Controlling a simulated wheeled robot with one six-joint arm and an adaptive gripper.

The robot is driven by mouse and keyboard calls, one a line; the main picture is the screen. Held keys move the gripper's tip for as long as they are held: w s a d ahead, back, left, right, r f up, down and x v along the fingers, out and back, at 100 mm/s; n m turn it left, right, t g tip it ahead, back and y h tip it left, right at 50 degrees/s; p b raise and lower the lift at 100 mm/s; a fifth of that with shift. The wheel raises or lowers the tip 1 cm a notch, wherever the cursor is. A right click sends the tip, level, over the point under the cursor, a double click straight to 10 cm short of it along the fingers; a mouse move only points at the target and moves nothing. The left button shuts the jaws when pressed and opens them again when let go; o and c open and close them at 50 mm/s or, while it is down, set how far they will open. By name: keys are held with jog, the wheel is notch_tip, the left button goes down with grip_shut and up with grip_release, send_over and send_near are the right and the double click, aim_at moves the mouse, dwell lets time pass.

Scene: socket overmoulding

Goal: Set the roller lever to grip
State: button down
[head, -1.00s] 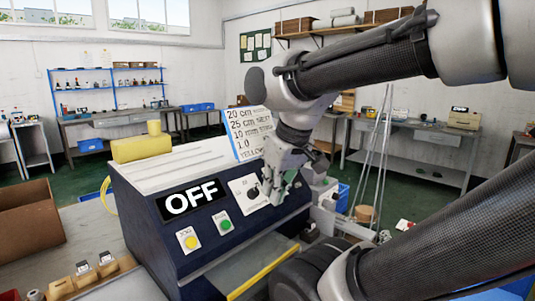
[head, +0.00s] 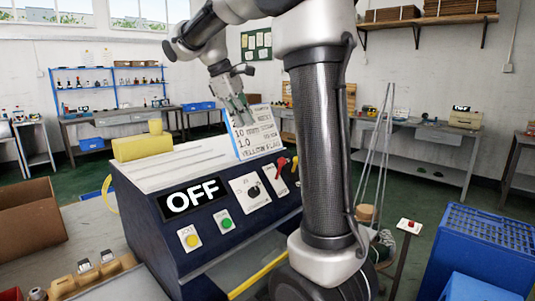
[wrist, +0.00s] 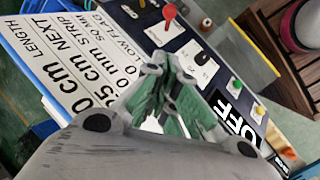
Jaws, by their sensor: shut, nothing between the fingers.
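A red lever (head: 282,162) stands on the right part of the machine's dark front panel. It also shows near the top of the wrist view (wrist: 169,13). Its marks are too small to read, so I cannot tell its setting. A second red part (head: 295,162) is just right of it, partly cut off by my arm. A black rotary knob (head: 254,190) on a white plate is to the left; the wrist view shows it too (wrist: 200,59). My gripper (head: 241,112) is shut and empty, in front of the white text card, above the panel and apart from the lever.
The machine's display (head: 194,199) reads OFF. A green button (head: 226,223) and a yellow button (head: 192,240) sit below it. The text card (head: 262,140) stands behind the panel. A blue crate (head: 490,245) is at right, and a cardboard box (head: 30,228) at left.

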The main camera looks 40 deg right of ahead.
send_near(280, 168)
jog(key=w, duration=0.1)
jog(key=w+f, duration=0.1)
jog(key=w, duration=0.1)
jog(key=w+a+f, duration=0.1)
jog(key=shift+w+a+f, duration=0.1)
jog(key=shift+w+f, duration=0.05)
jog(key=shift+w, duration=0.05)
jog(key=shift+s+d+f, duration=0.45)
jog(key=shift+s+d, duration=0.15)
jog(key=shift+s+d+f, duration=0.45)
jog(key=shift+s+d, duration=0.15)
jog(key=shift+d, duration=0.05)
jog(key=shift+s, duration=0.1)
jog(key=shift+s+t, duration=0.2)
jog(key=shift+t, duration=0.2)
